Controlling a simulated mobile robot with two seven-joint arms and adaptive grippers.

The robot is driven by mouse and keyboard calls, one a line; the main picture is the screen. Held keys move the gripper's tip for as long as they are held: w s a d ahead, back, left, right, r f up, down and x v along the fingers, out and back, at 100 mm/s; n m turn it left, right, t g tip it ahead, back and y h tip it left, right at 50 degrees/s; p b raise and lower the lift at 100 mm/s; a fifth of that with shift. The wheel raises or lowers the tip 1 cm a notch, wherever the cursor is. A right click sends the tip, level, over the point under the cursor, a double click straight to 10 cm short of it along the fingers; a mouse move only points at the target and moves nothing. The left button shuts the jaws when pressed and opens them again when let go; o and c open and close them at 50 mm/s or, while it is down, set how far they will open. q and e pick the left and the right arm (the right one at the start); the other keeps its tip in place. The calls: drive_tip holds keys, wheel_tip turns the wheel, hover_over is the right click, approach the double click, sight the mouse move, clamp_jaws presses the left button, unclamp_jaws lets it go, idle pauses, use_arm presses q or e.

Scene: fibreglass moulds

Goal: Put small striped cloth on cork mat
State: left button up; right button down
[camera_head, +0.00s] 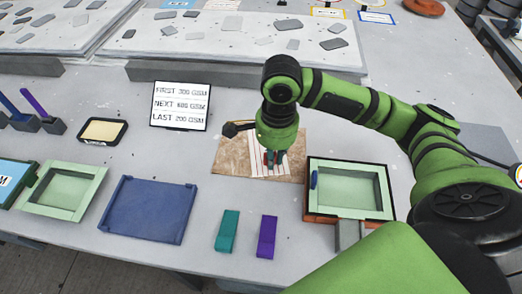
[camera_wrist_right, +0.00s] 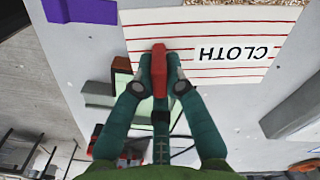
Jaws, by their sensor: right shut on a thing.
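The small striped cloth (camera_head: 258,164) is white with red stripes and shows in front of the brown cork mat (camera_head: 231,157) in the head view. In the right wrist view the cloth (camera_wrist_right: 155,30) fills the upper middle, with the word CLOTH on it. My right gripper (camera_head: 273,158) points down at the cloth. Its fingers (camera_wrist_right: 160,75) are shut on a red grip piece at the cloth. A strip of the mat (camera_wrist_right: 265,3) shows past the cloth's far edge. Any gap between cloth and mat is hard to tell. My left gripper is not in view.
A green-framed tray (camera_head: 322,208) stands just right of the mat. Teal (camera_head: 227,232) and purple (camera_head: 267,237) blocks lie in front, with a blue tray (camera_head: 148,210) to their left. A sign (camera_head: 180,106) stands behind left. Stone-strewn slabs (camera_head: 215,50) fill the back.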

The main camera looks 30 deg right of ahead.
sight(252, 144)
drive_tip(key=shift+s+d+f+m, duration=0.15)
drive_tip(key=shift+d+f+m, duration=0.45)
drive_tip(key=shift+m, duration=0.5)
drive_tip(key=shift+d+f+m, duration=0.1)
drive_tip(key=shift+f+m, duration=0.05)
drive_tip(key=shift+m, duration=0.15)
drive_tip(key=w+f, duration=0.2)
drive_tip(key=w, duration=0.1)
drive_tip(key=w+f, duration=0.2)
drive_tip(key=w, duration=0.2)
drive_tip(key=w+a+f, duration=0.1)
drive_tip(key=w+f, duration=0.1)
drive_tip(key=w, duration=0.1)
drive_tip(key=shift+w+p, duration=0.3)
drive_tip(key=shift+w+a+f, duration=0.15)
drive_tip(key=shift+w+f, duration=0.2)
drive_tip(key=shift+w, duration=0.15)
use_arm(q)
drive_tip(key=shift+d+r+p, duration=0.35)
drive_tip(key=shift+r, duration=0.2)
use_arm(e)
drive_tip(key=shift+f, duration=2.05)
drive_tip(key=c, duration=1.7)
unclamp_jaws()
drive_tip(key=shift+f, duration=0.15)
drive_tip(key=o, duration=0.4)
